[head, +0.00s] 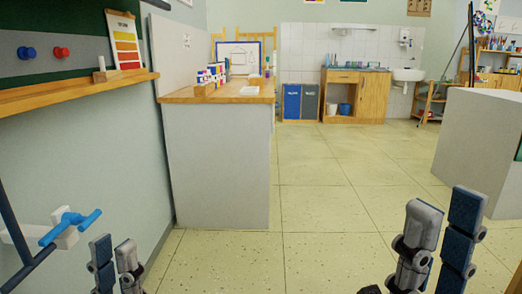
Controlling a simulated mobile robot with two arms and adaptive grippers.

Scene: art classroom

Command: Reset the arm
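My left gripper (116,258) shows at the bottom left, its two grey and dark-blue fingers pointing up with a gap between them. My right gripper (442,225) shows at the bottom right, larger in view, its fingers also pointing up and apart. Both are empty and touch nothing that I can see. The arm links behind them are mostly outside the picture.
A grey counter with a wooden top (228,99) stands ahead left. A blue-handled fixture (72,222) is near my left gripper. A grey block (478,146) stands at right. Blue and grey bins (292,101) are at the back. The middle floor (310,205) is clear.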

